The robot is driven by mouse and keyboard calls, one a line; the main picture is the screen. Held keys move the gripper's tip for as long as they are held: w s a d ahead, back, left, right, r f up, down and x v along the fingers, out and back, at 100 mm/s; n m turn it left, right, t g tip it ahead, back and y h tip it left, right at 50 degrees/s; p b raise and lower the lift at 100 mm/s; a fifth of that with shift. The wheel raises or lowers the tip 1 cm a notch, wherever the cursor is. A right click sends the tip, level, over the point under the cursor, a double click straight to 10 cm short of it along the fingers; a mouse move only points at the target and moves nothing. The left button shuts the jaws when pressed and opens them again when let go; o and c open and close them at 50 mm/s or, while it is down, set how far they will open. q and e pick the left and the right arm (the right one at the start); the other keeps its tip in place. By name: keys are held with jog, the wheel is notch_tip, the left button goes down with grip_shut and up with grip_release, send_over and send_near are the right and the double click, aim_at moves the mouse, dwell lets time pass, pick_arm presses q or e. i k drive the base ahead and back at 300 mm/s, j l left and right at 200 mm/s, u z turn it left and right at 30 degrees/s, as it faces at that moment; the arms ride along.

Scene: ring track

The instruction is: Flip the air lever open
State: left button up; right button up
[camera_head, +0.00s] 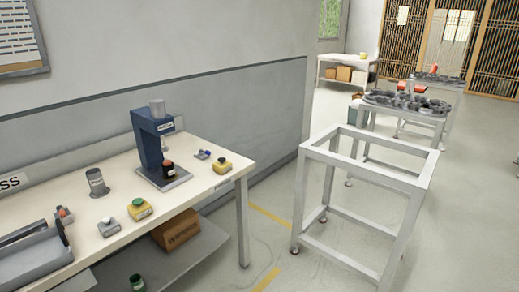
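A small grey fitting with a blue part (202,154) lies on the white workbench (205,190), right of the blue press. It looks like the air lever, but it is too small to tell whether it is open or closed. The blue press (148,143) stands upright on a grey base plate, with a dark, red-topped piece (168,168) at its foot. A yellow box with a red button (222,166) sits in front and to the right of the fitting. Neither of my grippers is in view.
Left of the press stand a grey cylinder (97,182), a yellow button box (139,209) and a grey button box (109,227). A grey tray (30,262) is at the left. An empty white frame (370,175) stands right of the bench, with floor between them.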

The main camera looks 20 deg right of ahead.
aim_at(201, 151)
jog(key=z, duration=0.15)
jog(key=i+l+z, duration=0.15)
jog(key=i+l, duration=0.15)
jog(key=i, duration=0.15)
jog(key=i+l+z, duration=0.1)
jog(key=i+l, duration=0.2)
jog(key=i+l+z, duration=0.15)
jog(key=i, duration=0.4)
jog(key=l, duration=0.05)
